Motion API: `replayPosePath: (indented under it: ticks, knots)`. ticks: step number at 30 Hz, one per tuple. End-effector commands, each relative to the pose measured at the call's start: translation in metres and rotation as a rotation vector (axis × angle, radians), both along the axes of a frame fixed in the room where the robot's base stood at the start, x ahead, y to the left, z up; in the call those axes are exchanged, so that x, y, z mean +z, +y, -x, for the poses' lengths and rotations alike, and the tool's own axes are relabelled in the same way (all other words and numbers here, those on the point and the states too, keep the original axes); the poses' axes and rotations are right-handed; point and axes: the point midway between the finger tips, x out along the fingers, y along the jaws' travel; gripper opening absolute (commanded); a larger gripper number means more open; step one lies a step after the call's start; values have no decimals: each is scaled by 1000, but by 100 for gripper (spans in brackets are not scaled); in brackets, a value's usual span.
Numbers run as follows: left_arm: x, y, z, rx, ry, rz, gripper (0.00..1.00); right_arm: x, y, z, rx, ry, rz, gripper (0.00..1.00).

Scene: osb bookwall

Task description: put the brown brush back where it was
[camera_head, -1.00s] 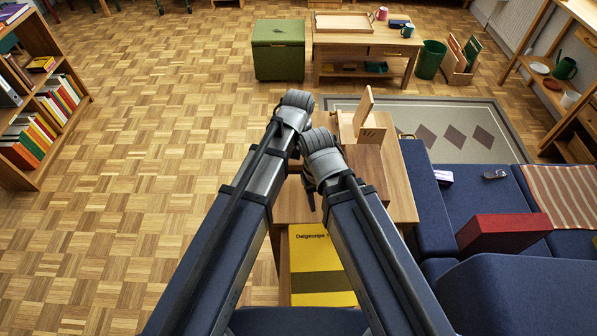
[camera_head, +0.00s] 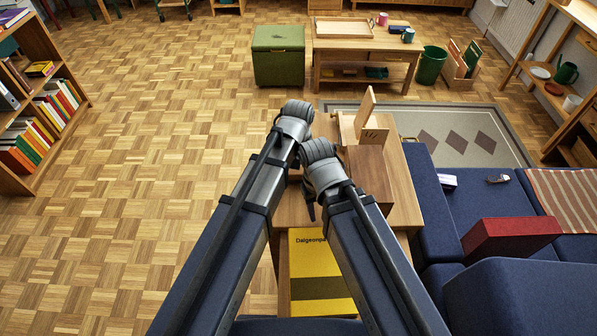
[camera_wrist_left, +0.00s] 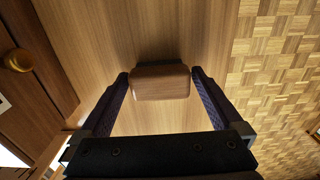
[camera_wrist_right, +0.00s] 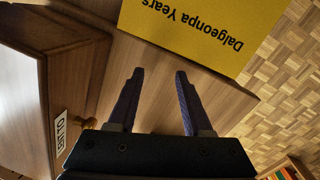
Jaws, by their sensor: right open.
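The brown brush (camera_wrist_left: 160,84) shows in the left wrist view as a brown wooden block with a dark part behind it. It sits between the two fingers of my left gripper (camera_wrist_left: 161,82), which close on its sides over a wooden tabletop (camera_wrist_left: 90,40). I cannot tell whether it touches the top. In the head view my left gripper (camera_head: 296,118) hides the brush. My right gripper (camera_head: 318,170) is nearer me over the same table; the right wrist view shows its fingers (camera_wrist_right: 158,78) apart, with nothing between them.
A brown box (camera_head: 370,180) and a wooden piece with a raised board (camera_head: 366,108) stand right of my grippers. A yellow book (camera_head: 315,260) lies at the near side. The floor left is open.

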Motion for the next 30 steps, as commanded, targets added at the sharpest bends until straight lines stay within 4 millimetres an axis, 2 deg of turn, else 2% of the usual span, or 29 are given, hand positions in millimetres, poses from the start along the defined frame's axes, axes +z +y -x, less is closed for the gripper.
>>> replayPosePath:
  ticks: [8, 14, 30]
  knots:
    - [5, 0, 0, 0, 0, 0, 100, 5, 0, 0, 0, 0, 0, 50]
    - [21, 0, 0, 0, 0, 0, 100, 21, 0, 0, 0, 0, 0, 50]
    - [102, 0, 0, 0, 0, 0, 100, 102, 0, 0, -1, 0, 0, 50]
